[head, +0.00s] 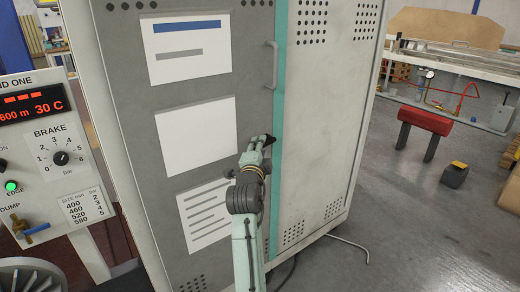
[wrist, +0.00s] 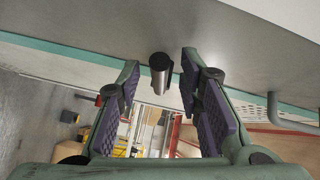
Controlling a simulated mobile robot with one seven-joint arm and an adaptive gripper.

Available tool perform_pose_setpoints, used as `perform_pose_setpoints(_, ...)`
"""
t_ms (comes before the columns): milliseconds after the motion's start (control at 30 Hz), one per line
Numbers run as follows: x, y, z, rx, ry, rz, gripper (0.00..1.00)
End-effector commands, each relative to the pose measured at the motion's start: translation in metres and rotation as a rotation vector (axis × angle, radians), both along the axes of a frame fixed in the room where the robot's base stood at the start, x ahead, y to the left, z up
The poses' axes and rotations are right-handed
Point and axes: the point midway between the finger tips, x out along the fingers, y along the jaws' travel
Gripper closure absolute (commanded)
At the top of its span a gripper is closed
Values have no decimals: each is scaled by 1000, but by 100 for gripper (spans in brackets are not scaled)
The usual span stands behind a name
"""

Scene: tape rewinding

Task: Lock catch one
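A short metal cylinder with a dark side (wrist: 160,74), which looks like a catch knob, sticks out from the grey cabinet door (head: 186,10) in the wrist view. My gripper (head: 263,145) is at the door's right side, below the handle, beside the teal edge strip. In the wrist view its two dark-padded fingers are spread, one on each side of the cylinder. A gap shows on both sides, wider on the left. In the head view my gripper hides the cylinder. No label tells which catch this is.
The door's grey bar handle (head: 272,65) is above my gripper. A control panel (head: 45,150) with a display and brake dial stands at the left. A red-topped stand (head: 425,121) and a small dark block (head: 455,174) are on the open floor at the right.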

Motion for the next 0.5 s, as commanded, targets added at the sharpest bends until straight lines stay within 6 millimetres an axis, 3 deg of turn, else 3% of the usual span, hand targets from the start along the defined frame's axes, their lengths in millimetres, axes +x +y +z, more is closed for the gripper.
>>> perform_pose_setpoints(67,0,0,0,0,0,0,67)
perform_pose_setpoints(500,0,0,0,0,0,0,96)
